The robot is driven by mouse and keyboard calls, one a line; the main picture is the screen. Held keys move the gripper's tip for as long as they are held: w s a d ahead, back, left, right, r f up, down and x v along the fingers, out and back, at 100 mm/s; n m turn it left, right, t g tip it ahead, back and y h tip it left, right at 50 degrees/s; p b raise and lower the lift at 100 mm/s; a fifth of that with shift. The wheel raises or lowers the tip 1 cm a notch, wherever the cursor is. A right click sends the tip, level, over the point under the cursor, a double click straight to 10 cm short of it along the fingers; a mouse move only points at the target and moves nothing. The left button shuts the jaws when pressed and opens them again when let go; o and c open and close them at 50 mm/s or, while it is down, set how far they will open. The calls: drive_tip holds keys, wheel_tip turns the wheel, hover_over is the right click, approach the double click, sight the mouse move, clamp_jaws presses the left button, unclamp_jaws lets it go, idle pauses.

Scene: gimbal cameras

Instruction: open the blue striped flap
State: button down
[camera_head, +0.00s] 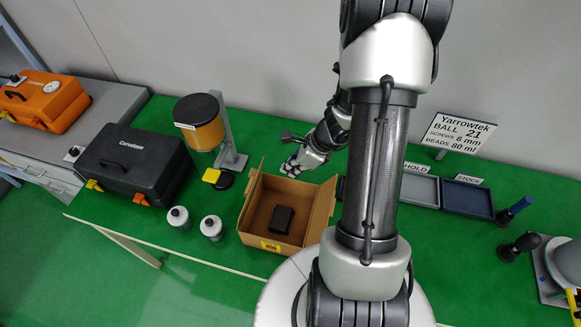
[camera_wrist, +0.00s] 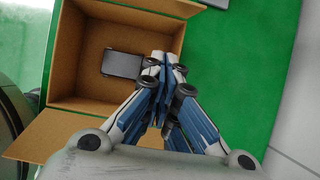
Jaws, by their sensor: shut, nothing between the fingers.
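An open cardboard box (camera_head: 247,228) stands on the green table, with a dark block (camera_head: 282,219) on its floor. One flap (camera_head: 322,207) stands out at its right side. A small yellow and red label (camera_head: 270,246) is on the front. The wrist view shows the box (camera_wrist: 62,55), the block (camera_wrist: 122,64), a flap at lower left (camera_wrist: 60,135) and another at the top (camera_wrist: 170,8). I cannot make out blue stripes on any flap. My gripper (camera_head: 291,168) is shut and empty at the box's back edge; in the wrist view its fingertips (camera_wrist: 165,62) overlap the box edge.
Trays (camera_head: 467,197) and a sign (camera_head: 445,128) are at right. My arm hides part of the table.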

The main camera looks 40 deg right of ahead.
sight(252, 169)
drive_tip(key=w+a+f+b, duration=0.1)
drive_tip(key=w+a+f, duration=0.3)
drive_tip(key=w, duration=0.1)
drive_tip(key=shift+w+f, duration=0.25)
drive_tip(key=shift+f, duration=0.1)
drive_tip(key=shift+a+r, duration=0.1)
drive_tip(key=shift+r, duration=0.05)
drive_tip(key=shift+w+a+r+g+h+p, duration=0.25)
drive_tip(key=shift+w+a+g+p, duration=0.3)
drive_tip(key=shift+p, duration=1.65)
drive_tip(key=shift+w+a+r+g+h+p, duration=0.35)
drive_tip(key=shift+w+p, duration=0.4)
drive_tip(key=shift+p, duration=1.5)
drive_tip(key=shift+w+a+r+g+h+p, duration=0.1)
drive_tip(key=shift+w+a+g+h+p, duration=0.4)
drive_tip(key=shift+p, duration=1.7)
drive_tip(key=shift+w+a+f, duration=0.1)
drive_tip(key=shift+w+a, duration=0.05)
drive_tip(key=shift+w, duration=0.05)
